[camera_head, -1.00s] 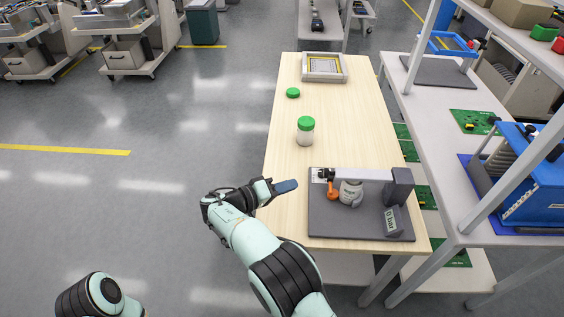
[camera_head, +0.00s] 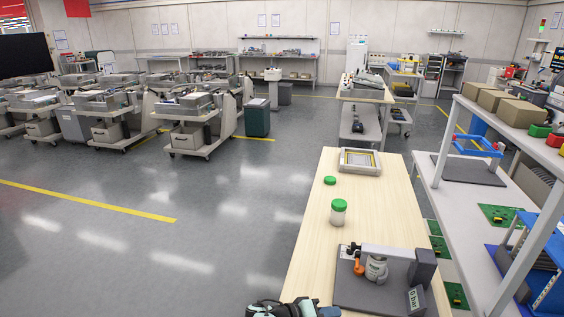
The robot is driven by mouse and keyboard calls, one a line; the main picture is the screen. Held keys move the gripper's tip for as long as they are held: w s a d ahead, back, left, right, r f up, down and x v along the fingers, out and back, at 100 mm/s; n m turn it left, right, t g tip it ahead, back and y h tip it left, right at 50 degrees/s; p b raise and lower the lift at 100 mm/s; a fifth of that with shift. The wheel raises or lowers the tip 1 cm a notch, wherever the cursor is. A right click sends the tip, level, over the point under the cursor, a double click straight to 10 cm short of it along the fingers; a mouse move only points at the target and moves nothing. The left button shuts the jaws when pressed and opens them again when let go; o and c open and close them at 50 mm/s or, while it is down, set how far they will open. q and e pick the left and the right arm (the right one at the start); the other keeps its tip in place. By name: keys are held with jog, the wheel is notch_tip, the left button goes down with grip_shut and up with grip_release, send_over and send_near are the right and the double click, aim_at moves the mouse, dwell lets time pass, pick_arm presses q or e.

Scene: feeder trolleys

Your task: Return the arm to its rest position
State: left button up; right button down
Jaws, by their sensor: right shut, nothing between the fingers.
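My right gripper (camera_head: 328,311) shows only at the bottom edge of the head view, with its dark wrist beside it. It is shut and empty, over or beside the near left part of the wooden table (camera_head: 312,240). The rest of my right arm is cut off by the lower frame edge. My left gripper and arm are out of view.
To the right of my gripper is a dark fixture board (camera_head: 350,292) with a clamp. Farther back stand a green-lidded jar (camera_head: 339,213), a green lid (camera_head: 330,181) and a framed tray (camera_head: 360,161). A shelf rack (camera_head: 448,195) flanks the table.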

jog(key=s+d+f+n+g+y+p, duration=0.1)
jog(key=s+d+f+g+y, duration=0.1)
jog(key=s+f, duration=0.35)
jog(key=s+d+f+n+g+y+p, duration=0.1)
jog(key=s+f+g+y, duration=0.1)
jog(key=f, duration=0.6)
jog(key=s+d+f+n+g+y+p, duration=0.1)
jog(key=s+d+f+g+y, duration=0.15)
jog(key=f, duration=0.45)
jog(key=s+a+f+m+g+y+p, duration=0.1)
jog(key=s+f+y, duration=0.2)
jog(key=s, duration=0.3)
jog(key=s+a+f+m+g+y+p, duration=0.1)
jog(key=s+a+f+y, duration=0.1)
jog(key=s, duration=0.4)
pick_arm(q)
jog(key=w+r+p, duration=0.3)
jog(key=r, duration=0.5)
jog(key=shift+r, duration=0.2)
pick_arm(e)
jog(key=s+a+r+m+t+y, duration=0.1)
jog(key=s+m+y, duration=0.1)
jog(key=s, duration=0.4)
jog(key=s+a+r+m+t+y, duration=0.2)
jog(key=s+m+y, duration=0.1)
jog(key=s, duration=0.3)
jog(key=shift+s+r+m, duration=0.2)
jog(key=shift+s+m, duration=0.1)
jog(key=shift+m, duration=0.1)
